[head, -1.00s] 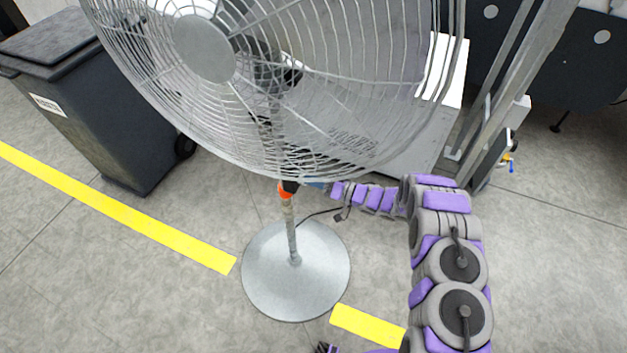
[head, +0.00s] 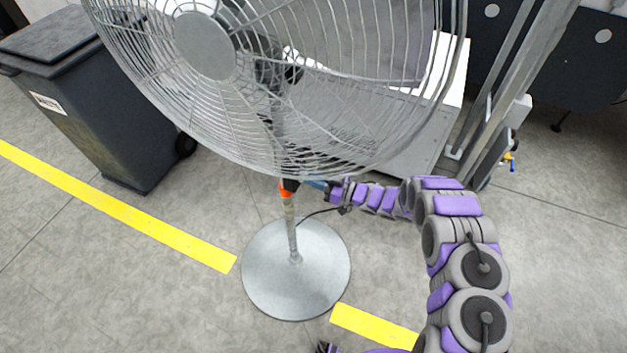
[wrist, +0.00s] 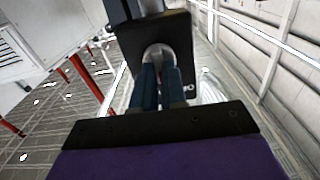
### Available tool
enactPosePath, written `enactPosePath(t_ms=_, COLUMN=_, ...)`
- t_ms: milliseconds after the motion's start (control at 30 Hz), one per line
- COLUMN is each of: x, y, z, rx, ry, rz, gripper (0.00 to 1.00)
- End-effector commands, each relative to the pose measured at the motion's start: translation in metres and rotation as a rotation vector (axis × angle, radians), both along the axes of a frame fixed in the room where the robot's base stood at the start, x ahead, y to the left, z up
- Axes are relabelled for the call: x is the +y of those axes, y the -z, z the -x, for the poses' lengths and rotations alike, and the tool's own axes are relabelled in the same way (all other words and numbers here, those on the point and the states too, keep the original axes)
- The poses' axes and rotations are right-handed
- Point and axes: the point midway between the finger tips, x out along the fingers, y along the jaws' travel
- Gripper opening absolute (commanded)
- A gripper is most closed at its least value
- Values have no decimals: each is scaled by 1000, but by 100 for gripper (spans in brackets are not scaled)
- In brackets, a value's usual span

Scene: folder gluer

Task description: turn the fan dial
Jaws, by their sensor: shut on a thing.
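The pedestal fan (head: 205,48) has a large round wire cage on a pole. In the wrist view a black control box (wrist: 180,35) fills the upper middle, with a light grey rounded fan dial (wrist: 158,50) on its face. My gripper (wrist: 160,72) has blue fingers that are closed on the dial, one on each side. In the head view my gripper (head: 312,184) reaches in from the right, just below the cage and beside the pole. The dial cannot be made out there. The dial's markings are mostly hidden.
The fan's round base (head: 265,285) stands on the floor, with a black cable behind the pole. A dark wheeled bin (head: 105,125) is at left. A grey metal post (head: 515,85) and a white-topped cabinet (head: 410,145) are behind. Floor at right is clear.

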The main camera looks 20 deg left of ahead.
Motion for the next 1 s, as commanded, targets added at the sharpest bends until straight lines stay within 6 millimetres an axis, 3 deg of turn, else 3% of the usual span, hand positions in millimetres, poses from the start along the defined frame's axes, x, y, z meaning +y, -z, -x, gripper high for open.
enactPosePath(t_ms=600, x=-2, y=4, z=1, rx=-565, ry=3, rz=50, gripper=0)
enactPosePath(t_ms=1000, x=-1, y=4, z=3, rx=-783, ry=1, rz=67, gripper=0)
